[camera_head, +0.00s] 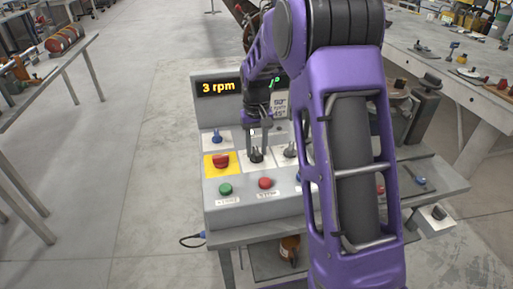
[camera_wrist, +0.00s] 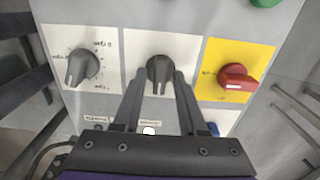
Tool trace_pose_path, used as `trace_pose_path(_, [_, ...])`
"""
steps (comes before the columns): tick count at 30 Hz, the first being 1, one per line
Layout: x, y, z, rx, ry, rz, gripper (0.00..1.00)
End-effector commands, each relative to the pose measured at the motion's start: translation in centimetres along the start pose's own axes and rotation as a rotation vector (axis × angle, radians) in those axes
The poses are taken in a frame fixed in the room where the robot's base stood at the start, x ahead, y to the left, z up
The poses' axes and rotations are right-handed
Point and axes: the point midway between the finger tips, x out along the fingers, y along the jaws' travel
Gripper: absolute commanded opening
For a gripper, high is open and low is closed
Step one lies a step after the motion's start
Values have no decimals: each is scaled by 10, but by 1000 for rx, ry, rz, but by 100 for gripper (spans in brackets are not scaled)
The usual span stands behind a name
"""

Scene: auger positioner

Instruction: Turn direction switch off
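The likely direction switch is a black rotary knob (camera_wrist: 158,68) on a white plate, in the middle of the wrist view. Its handle points towards my gripper in that view; its markings are not readable. It also shows in the head view (camera_head: 256,157), partly covered. My gripper (camera_wrist: 161,80) has one finger on each side of the knob's handle, with gaps visible between handle and fingers. In the head view my gripper (camera_head: 260,147) reaches down to the knob from above.
A red switch on yellow (camera_wrist: 237,78) and a black dial with a scale (camera_wrist: 82,67) flank the knob. A blue switch (camera_head: 217,138), green button (camera_head: 225,189) and red button (camera_head: 265,183) are close by. The display (camera_head: 219,87) reads "3 rpm".

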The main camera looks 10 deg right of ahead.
Motion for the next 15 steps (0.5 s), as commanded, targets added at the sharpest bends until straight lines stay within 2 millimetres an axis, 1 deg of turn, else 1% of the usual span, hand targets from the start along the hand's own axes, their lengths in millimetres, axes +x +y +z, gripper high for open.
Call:
trace_pose_path(10, [-1, 0, 0, 0, -2, 0, 50])
trace_pose_path(13, [-9, 0, 0, 0, -1, 0, 50])
trace_pose_path(15, [-19, 0, 0, 0, 2, 0, 50])
